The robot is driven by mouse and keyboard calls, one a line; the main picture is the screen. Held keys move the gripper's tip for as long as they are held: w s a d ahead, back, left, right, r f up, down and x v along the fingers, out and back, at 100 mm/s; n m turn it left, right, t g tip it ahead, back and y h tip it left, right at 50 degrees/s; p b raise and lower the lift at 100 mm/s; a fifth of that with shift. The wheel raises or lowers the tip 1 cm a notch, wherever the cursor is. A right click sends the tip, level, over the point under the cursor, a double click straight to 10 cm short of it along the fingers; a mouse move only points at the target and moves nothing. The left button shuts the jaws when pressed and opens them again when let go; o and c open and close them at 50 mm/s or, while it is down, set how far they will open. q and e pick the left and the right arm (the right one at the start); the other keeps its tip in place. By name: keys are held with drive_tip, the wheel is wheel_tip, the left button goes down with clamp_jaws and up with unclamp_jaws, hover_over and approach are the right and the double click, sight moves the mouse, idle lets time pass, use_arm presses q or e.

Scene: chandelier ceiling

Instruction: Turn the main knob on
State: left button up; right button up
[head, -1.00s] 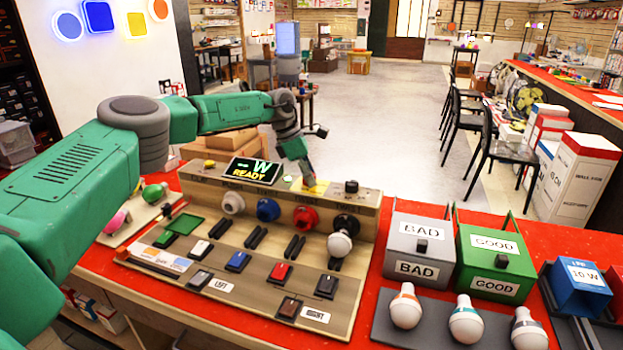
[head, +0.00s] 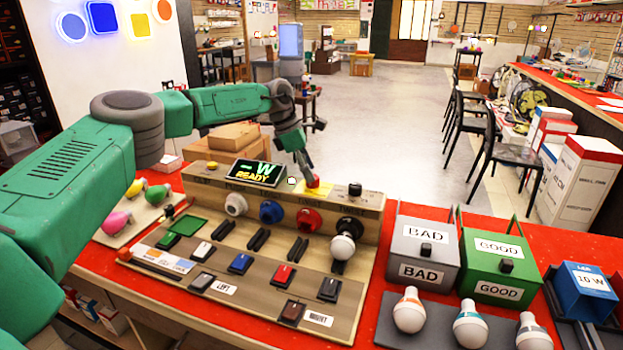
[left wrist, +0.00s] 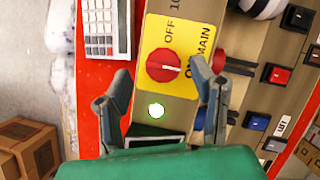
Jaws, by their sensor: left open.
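The main knob (left wrist: 165,66) is a red round dial with a white mark, on a yellow plate (left wrist: 158,35) lettered OFF and MAIN. The white mark points toward the right in the left wrist view; the ON lettering is partly hidden by a finger. In the head view the knob's yellow and red patch (head: 314,184) shows at the top of the wooden test panel. My left gripper (left wrist: 160,76) is open, its fingers on either side of the knob; contact cannot be told. It also shows in the head view (head: 307,174). My right gripper is not in view.
A lit white lamp (left wrist: 156,111) sits beside the knob. The panel's display (head: 256,172) reads "-W READY". A black knob (head: 355,189) stands right of the main knob. BAD (head: 424,254) and GOOD (head: 500,262) boxes and several bulbs stand at the right.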

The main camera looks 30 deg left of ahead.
use_arm(q)
drive_tip(key=v, duration=0.9)
drive_tip(key=shift+a, duration=0.3)
